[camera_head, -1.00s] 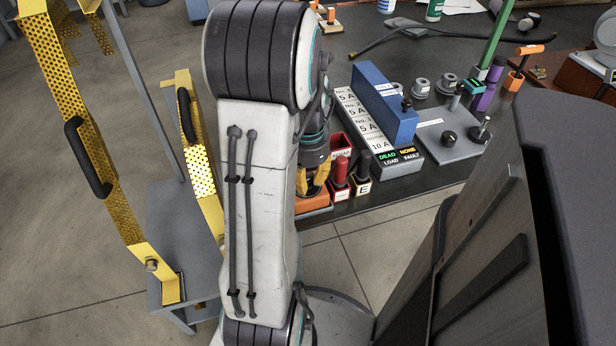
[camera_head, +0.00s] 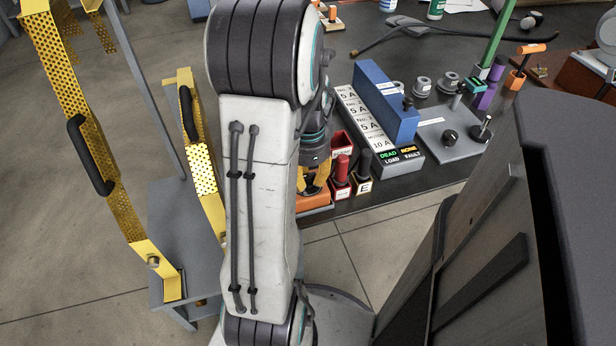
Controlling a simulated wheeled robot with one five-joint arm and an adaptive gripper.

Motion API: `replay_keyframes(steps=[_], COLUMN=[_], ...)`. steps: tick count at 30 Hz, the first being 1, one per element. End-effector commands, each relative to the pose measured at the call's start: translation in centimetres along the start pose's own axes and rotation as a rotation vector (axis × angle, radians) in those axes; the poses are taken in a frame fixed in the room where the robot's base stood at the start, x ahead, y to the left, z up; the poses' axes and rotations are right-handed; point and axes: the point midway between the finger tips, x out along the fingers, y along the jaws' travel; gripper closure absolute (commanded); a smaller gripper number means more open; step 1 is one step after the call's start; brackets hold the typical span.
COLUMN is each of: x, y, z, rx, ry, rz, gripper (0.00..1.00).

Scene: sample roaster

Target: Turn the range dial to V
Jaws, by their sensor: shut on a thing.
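My gripper (camera_head: 314,178) points down at the table's near edge, partly behind my own arm. Its yellow fingers are shut, low over an orange case (camera_head: 316,201). Only the right part of this case shows beside my arm. The range dial is not visible; the fingers and arm cover the place where they grip, so its pointer and the V mark cannot be read.
Right of the gripper stand a red box (camera_head: 341,145), a red-handled probe (camera_head: 342,168) and a black one marked E (camera_head: 364,168), all close by. A fuse panel (camera_head: 400,158) and blue block (camera_head: 386,100) lie beyond. Yellow perforated guards (camera_head: 85,140) stand left.

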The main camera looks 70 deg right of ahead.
Motion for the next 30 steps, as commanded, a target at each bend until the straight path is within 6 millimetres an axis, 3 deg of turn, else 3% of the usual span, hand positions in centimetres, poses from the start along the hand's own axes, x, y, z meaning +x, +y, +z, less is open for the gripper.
replay_keyframes(steps=[3, 4, 12, 23, 30], x=[0.1, 0.1, 0.1, -0.5, -3.6], y=[0.1, 0.1, 0.1, 0.0, -0.1], z=[0.1, 0.1, 0.0, 0.0, 0.0], rx=[-0.001, -0.001, -0.001, -0.001, -0.001], ry=[-0.002, -0.002, -0.001, 0.001, 0.002], rz=[0.004, 0.004, 0.002, -0.001, -0.004], gripper=[1.00, 0.74, 0.49, 0.48, 0.48])
